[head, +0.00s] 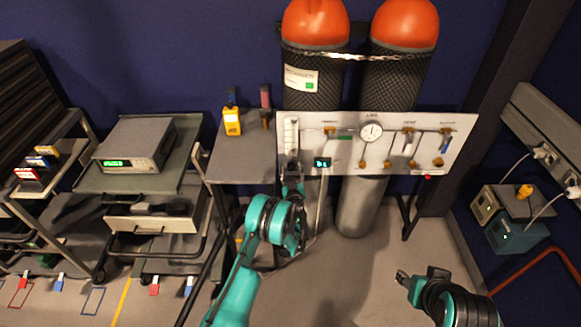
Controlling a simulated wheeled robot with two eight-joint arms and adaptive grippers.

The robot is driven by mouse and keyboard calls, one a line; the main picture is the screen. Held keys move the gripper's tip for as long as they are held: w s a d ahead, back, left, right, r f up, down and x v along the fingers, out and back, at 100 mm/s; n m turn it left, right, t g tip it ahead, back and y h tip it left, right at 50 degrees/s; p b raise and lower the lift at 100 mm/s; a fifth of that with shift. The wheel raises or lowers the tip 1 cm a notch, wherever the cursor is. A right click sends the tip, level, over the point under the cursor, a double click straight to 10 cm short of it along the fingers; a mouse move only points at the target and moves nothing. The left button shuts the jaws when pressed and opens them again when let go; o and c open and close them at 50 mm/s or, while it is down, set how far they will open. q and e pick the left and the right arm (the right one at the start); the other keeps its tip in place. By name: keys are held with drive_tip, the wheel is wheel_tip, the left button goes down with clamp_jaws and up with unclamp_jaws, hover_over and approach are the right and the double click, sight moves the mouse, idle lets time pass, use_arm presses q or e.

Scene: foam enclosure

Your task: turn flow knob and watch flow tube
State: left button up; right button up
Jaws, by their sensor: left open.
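The white panel (345,152) stands upright in front of two gas cylinders. The flow tube (290,136) is a pale upright tube at the panel's left end. The flow knob seems to be at the tube's foot, but it is too small and partly covered to make out. My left gripper (292,184) is open, just below the flow tube, its fingers pointing up at the panel. I cannot tell whether it touches the knob. My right gripper (402,276) is low at the right, away from the panel; its finger opening is unclear.
A round gauge (371,131), a small lit display (322,163) and several valves sit on the panel. A grey table with a yellow handheld meter (232,122) stands at left. A cart with an instrument (136,146) is farther left. Floor below the panel is partly clear.

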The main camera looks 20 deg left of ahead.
use_arm(q)
drive_tip(key=shift+s+r, duration=0.15)
drive_tip(key=shift+c, duration=0.9)
clamp_jaws()
drive_tip(key=shift+n, duration=0.3)
